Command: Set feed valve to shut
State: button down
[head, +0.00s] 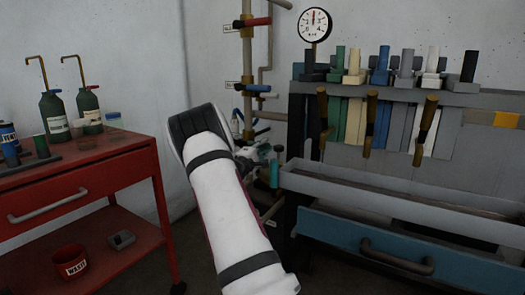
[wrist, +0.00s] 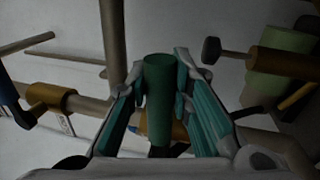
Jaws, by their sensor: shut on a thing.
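My gripper (wrist: 160,95) is shut on a green cylindrical handle (wrist: 158,125), with a teal-padded finger on each side of it. A brass valve body (wrist: 181,131) shows partly behind the handle and fingers. In the head view my gripper (head: 264,157) is at the lower pipework, beyond my white forearm, which hides part of it. No label shows that names the gripped handle as the feed valve.
Above are a red-handled valve (head: 257,21) and a blue-handled valve (head: 256,88) on a pipe. A red cart (head: 85,179) stands left. A bench with a trough (head: 390,205) and blue drawer (head: 345,237) stands close on the right.

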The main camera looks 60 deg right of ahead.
jog(key=shift+f+m+b, duration=0.5)
jog(key=shift+b, duration=0.1)
jog(key=shift+f, duration=0.1)
jog(key=c, duration=1.4)
grip_release()
jog(key=v, duration=1.2)
